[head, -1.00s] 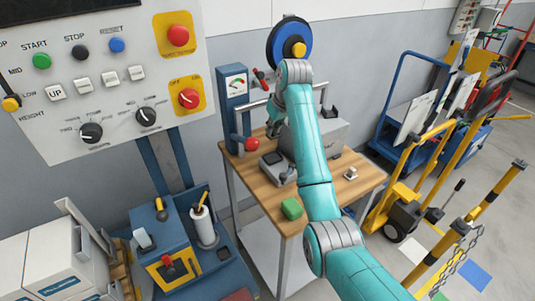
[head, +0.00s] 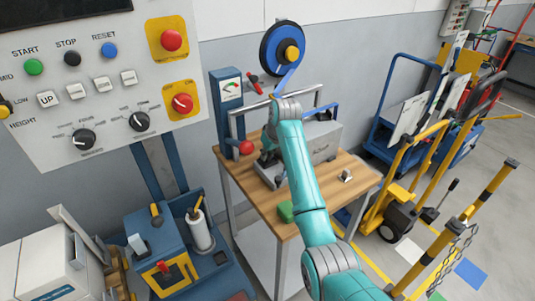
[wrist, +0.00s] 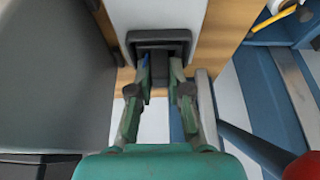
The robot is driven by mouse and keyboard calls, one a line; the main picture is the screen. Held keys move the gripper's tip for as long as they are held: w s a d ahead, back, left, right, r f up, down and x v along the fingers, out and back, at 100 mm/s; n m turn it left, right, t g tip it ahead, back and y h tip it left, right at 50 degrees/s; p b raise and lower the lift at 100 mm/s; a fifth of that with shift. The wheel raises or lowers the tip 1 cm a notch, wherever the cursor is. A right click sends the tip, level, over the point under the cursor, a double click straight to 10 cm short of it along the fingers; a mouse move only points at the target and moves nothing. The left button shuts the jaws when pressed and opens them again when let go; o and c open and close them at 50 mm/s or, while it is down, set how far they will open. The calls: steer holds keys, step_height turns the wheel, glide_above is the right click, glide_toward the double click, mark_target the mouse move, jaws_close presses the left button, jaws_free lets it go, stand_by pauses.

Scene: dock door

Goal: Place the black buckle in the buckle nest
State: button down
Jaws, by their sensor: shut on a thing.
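In the wrist view the two green fingers of my gripper (wrist: 160,72) point at a black square frame with a recess, which looks like the buckle nest (wrist: 131,42). A dark piece, which looks like the black buckle (wrist: 163,44), sits between the fingertips within the frame's outline. Whether it is seated or just above the bottom cannot be told. In the head view my gripper (head: 267,155) is low over the grey fixture on the wooden bench (head: 335,190). My gripper hides the nest and buckle there.
A blue reel (head: 285,48) with blue strap stands behind the bench. A blue gauge post with a red knob (head: 246,148) is close left of my gripper. A grey box (head: 322,145) is to its right.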

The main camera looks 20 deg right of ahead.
steer(key=shift+f, duration=0.1)
steer(key=c, duration=1.1)
jaws_free()
steer(key=v, duration=1.2)
